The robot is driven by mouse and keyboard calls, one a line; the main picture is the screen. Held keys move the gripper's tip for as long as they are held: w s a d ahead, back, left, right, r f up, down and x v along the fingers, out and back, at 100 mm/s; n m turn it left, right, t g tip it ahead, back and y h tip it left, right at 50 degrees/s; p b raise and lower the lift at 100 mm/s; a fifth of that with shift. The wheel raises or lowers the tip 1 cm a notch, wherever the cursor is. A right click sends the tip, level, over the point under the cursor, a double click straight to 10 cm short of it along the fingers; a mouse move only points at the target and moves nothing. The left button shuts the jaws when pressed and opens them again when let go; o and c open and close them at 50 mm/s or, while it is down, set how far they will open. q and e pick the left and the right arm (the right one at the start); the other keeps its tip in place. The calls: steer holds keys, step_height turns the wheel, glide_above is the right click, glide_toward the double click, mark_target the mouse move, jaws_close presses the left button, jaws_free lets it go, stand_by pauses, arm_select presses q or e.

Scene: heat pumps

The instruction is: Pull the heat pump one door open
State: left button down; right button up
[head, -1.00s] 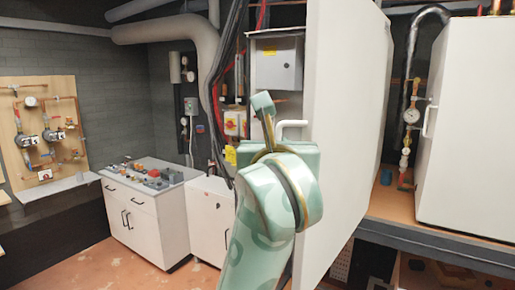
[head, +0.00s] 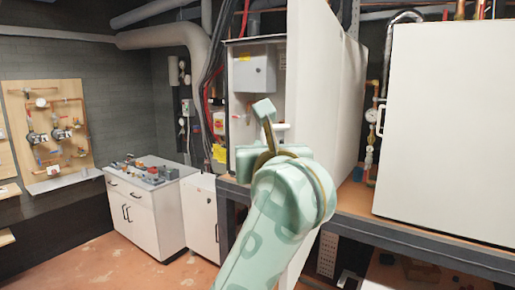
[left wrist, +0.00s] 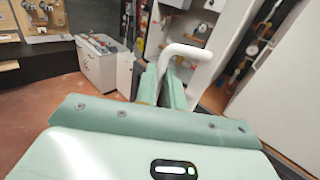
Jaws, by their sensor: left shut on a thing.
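The heat pump one door (head: 335,90) is a tall white panel that stands open in the middle of the head view. The open cabinet with a grey box (head: 255,68) shows to its left. My left gripper (head: 266,125) is at the white door handle (head: 282,127), whose far end shows beside the panel's left edge. In the left wrist view, the bent white handle (left wrist: 203,68) passes between the green fingers (left wrist: 168,88), which are shut on it. My left arm hides the lower part of the door. My right gripper is out of view.
A second white heat pump (head: 450,130) stands shut at the right on a dark metal frame (head: 420,250). A white cabinet with tools (head: 145,215) stands at the left, near a wooden pipe board (head: 47,130). The reddish floor (head: 80,265) at lower left is clear.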

arm_select(q)
steer(key=shift+w, duration=0.1)
